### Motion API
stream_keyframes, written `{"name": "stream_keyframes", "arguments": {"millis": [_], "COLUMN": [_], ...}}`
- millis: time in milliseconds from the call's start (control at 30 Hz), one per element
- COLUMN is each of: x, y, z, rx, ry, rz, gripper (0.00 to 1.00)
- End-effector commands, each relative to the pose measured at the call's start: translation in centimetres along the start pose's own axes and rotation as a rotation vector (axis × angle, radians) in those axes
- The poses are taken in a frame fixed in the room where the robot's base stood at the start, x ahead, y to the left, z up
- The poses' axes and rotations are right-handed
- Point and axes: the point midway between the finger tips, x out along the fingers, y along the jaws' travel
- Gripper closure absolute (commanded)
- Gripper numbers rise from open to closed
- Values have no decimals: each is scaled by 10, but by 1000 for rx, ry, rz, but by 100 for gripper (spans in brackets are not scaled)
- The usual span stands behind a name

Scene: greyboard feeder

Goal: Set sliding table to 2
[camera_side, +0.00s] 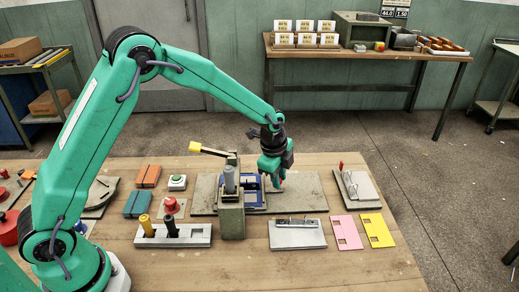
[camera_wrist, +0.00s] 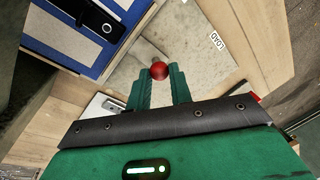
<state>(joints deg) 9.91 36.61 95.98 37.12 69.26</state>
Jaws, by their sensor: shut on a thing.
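The sliding table (camera_side: 254,190) is blue with pale stripes and sits on a grey base plate (camera_side: 305,190) behind the green-grey press column (camera_side: 231,208). In the wrist view the sliding table (camera_wrist: 75,30) is at upper left. My gripper (camera_side: 280,182) is low at the table's right side. In the wrist view my gripper (camera_wrist: 160,78) has its green fingers closed around a red ball knob (camera_wrist: 160,70). A label reading "LOAD" (camera_wrist: 217,41) lies right of the knob. No position number is readable.
A yellow-tipped lever (camera_side: 195,147) sticks out left of the column. A grey block with yellow and black pegs (camera_side: 173,236), a metal plate fixture (camera_side: 297,234), and pink (camera_side: 346,241) and yellow (camera_side: 378,241) cards lie in front. A clipboard-like fixture (camera_side: 357,186) stands right.

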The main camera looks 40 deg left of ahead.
Motion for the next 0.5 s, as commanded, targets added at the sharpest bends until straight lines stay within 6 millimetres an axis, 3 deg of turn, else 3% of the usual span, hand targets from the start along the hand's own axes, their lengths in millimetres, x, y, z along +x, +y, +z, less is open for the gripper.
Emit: {"name": "stream_keyframes", "arguments": {"millis": [200, 500], "x": [-3, -3], "y": [10, 11], "z": [14, 14], "rx": [0, 1], "ry": [-3, -3], "rz": [-2, -2], "gripper": [100, 100]}}
